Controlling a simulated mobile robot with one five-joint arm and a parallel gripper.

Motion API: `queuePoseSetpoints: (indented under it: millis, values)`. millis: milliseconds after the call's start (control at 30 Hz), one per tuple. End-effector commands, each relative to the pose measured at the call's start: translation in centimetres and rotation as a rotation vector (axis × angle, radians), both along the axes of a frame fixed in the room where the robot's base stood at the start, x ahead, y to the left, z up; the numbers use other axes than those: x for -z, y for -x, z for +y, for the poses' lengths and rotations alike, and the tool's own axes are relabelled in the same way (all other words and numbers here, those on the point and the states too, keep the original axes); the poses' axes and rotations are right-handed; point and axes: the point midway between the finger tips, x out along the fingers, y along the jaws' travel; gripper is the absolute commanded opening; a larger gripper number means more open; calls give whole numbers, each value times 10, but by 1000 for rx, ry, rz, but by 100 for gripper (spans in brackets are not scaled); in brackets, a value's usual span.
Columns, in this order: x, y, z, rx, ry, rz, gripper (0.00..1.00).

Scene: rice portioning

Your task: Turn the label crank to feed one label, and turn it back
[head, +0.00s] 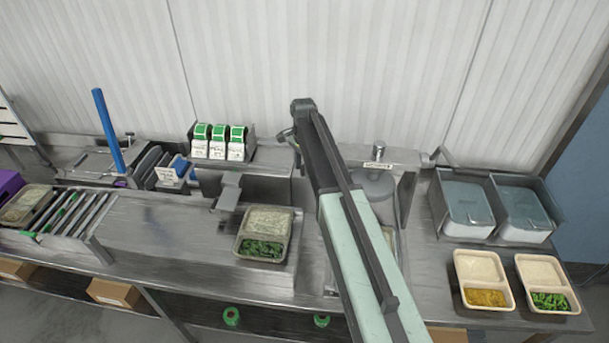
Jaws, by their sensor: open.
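The label dispenser (247,152) stands at the back of the steel counter, with green-and-white label stacks (218,143) on its top. My arm reaches up from the bottom right, and its wrist end rises just right of the dispenser. My gripper (287,136) is only partly seen as a small grey shape at the dispenser's right end; it is open. The label crank cannot be made out apart from this shape, and my arm hides part of that area. Whether the gripper touches the crank cannot be told.
A tray of rice and greens (265,219) sits on the counter below the dispenser. A round-lidded machine (374,184) stands right of my arm. Lidded bins (466,201) and two portion trays (482,267) are at right. A roller rack (68,214) and blue post (108,130) are at left.

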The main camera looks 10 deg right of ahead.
Motion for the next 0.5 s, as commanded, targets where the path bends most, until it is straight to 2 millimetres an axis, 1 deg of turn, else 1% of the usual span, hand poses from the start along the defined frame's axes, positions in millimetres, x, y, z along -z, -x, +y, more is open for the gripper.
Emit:
queuePoseSetpoints:
  millis: [33, 200, 233, 267, 300, 367, 400, 500]
  values:
    - [2, 0, 0, 0, 0, 0, 45]
    - [0, 0, -1, 1, 0, 0, 45]
    - [0, 0, -1, 1, 0, 0, 42]
    - [0, 0, -1, 1, 0, 0, 34]
    - [0, 0, -1, 1, 0, 0, 23]
    - [0, 0, -1, 1, 0, 0, 6]
    - [0, 0, -1, 1, 0, 0, 0]
    - [0, 0, -1, 1, 0, 0, 0]
